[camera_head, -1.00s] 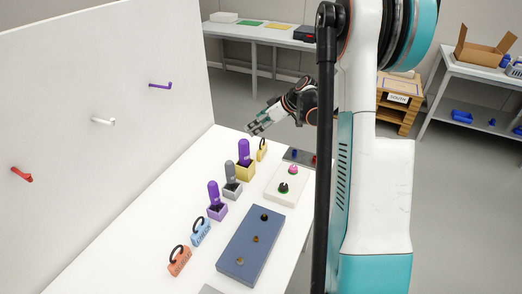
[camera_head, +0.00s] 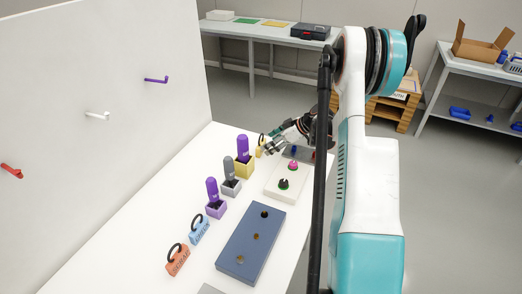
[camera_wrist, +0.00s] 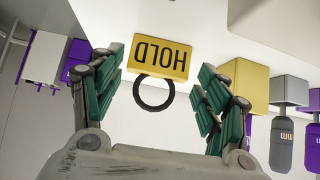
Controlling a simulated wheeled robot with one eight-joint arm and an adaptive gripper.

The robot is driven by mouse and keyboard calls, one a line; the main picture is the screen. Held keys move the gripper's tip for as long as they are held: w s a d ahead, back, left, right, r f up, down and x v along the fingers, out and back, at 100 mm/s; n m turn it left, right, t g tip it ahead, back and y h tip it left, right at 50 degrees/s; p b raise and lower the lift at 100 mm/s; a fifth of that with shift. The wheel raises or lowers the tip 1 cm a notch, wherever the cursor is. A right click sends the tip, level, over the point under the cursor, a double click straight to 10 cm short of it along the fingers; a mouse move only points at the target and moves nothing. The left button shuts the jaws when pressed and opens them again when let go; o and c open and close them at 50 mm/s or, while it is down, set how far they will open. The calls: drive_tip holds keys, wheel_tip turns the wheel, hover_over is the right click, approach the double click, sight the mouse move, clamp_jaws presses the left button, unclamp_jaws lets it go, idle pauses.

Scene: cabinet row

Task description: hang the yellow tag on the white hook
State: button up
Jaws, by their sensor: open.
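The yellow tag (camera_wrist: 160,56), marked HOLD with a black ring, stands on the white table. It shows upside down in the wrist view, between the open fingers of my gripper (camera_wrist: 158,95) and apart from both. In the head view the tag (camera_head: 260,147) is at the far end of the table, and my gripper (camera_head: 266,147) is right beside it, partly overlapping it. The white hook (camera_head: 97,115) is on the wall panel at the left, between a red hook (camera_head: 12,171) and a purple hook (camera_head: 156,80). It is empty.
A yellow block (camera_head: 244,168) with a purple-handled piece stands close to the tag. Nearer are grey and purple holders, a blue tag (camera_head: 200,231) and an orange tag (camera_head: 177,262). A white board (camera_head: 287,190) and a blue board (camera_head: 251,244) lie to the right.

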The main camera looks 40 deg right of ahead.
drive_tip(key=shift+b+x, duration=0.95)
drive_tip(key=shift+x, duration=1.2)
drive_tip(key=c, duration=0.4)
drive_tip(key=shift+o, duration=0.2)
wheel_tip(320, 180, up, 10)
drive_tip(key=p, duration=0.5)
